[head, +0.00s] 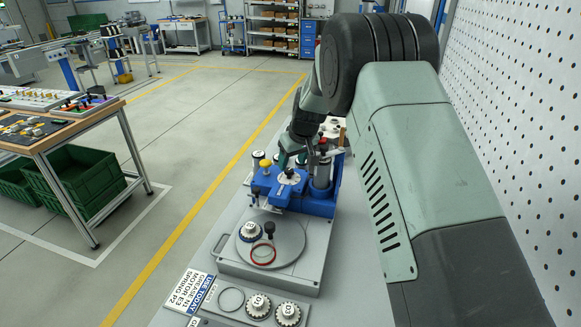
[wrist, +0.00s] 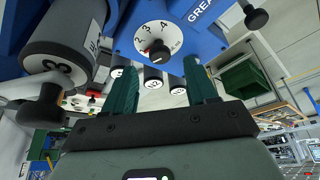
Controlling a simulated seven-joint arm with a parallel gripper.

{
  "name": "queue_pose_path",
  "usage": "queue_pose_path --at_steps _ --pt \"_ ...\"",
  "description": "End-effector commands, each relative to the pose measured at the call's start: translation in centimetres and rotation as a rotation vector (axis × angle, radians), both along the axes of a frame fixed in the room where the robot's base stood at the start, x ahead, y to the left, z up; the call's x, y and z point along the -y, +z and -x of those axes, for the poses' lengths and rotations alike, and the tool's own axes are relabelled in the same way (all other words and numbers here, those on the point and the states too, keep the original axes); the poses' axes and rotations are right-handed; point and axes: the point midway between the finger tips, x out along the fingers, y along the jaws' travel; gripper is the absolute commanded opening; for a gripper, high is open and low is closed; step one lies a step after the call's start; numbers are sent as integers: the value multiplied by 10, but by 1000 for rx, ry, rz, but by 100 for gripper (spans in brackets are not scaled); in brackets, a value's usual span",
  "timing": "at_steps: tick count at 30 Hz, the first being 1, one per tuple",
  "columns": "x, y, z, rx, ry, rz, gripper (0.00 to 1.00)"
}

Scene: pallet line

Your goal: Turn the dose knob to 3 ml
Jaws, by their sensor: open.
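The blue dispenser (head: 322,207) stands on the grey bench in the head view, with its white dial (head: 289,176) on top. In the wrist view the numbered white dial (wrist: 173,33) shows near the top centre. The dose knob (wrist: 159,53) sits at its middle, dark, with a red mark on its lower left side. The mark points toward the low numbers; I cannot tell exactly which. My gripper (wrist: 160,65) is open, its two green fingers apart below the dial and not around the knob. In the head view my arm partly hides the gripper.
A large dark cylinder (wrist: 62,55) stands close on the left in the wrist view. Several labelled cartridges (wrist: 153,78) show beyond the fingers. In the head view a round grey plate (head: 285,232) holds a cap and a red ring; a perforated wall (head: 520,130) rises at right.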

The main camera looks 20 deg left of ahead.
Motion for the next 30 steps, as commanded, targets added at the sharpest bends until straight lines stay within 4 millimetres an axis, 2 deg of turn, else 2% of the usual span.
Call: queue_pose_path --at_steps 3,7,18,20,27,30 --pt "-5 -19 -5 -2 2 2 57" --pt "-9 -31 -8 -1 1 0 57" --pt "-11 -36 -10 0 1 0 57" --pt "-11 -35 -10 0 1 0 49" --pt "-11 -35 -10 0 1 0 13" --pt "-11 -35 -10 0 1 0 1"
